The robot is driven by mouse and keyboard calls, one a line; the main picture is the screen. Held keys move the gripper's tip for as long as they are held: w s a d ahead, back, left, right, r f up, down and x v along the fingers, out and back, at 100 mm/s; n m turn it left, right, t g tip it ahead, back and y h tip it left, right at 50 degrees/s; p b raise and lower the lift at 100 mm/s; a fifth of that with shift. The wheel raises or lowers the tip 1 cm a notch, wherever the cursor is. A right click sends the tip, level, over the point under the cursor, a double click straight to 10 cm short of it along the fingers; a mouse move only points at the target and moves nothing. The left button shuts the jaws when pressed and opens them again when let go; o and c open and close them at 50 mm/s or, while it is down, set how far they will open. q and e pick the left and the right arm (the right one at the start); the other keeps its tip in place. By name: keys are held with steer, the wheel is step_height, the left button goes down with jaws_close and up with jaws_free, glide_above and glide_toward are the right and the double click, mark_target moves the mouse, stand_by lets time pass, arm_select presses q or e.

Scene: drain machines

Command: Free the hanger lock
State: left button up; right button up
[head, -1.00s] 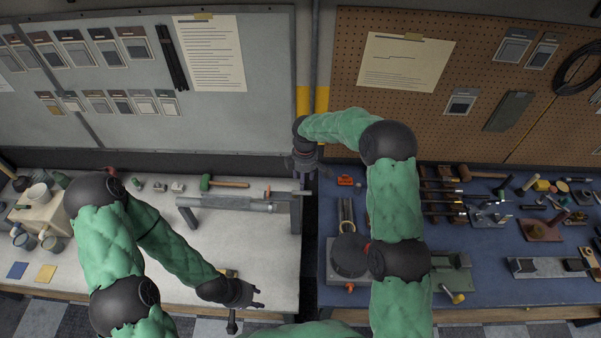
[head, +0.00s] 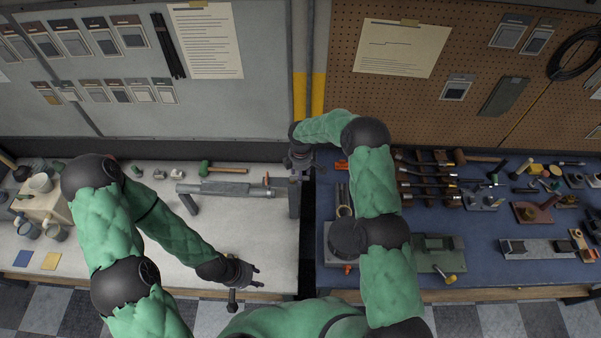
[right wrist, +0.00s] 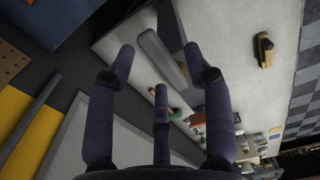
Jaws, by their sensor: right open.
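A grey horizontal bar with a cylindrical section (head: 235,189) lies across the back of the white bench in the head view, joined to an upright post (head: 294,199) at its right end. A small orange-red piece (head: 267,180) sits by the bar; I cannot tell whether it is the hanger lock. My right gripper (head: 300,164) is above the post's top. In the right wrist view its three fingers (right wrist: 165,75) are spread and empty, with a grey bar (right wrist: 160,55) beyond them. My left gripper (head: 256,276) is open and empty near the white bench's front edge.
A green-headed hammer (head: 222,171) lies behind the bar. Cups and a box (head: 48,205) stand at the far left. The blue bench (head: 465,220) on the right carries many tools and a vise-like block (head: 438,252).

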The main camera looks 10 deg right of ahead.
steer(key=shift+f, duration=0.1)
steer(key=shift+c, duration=0.3)
jaws_close()
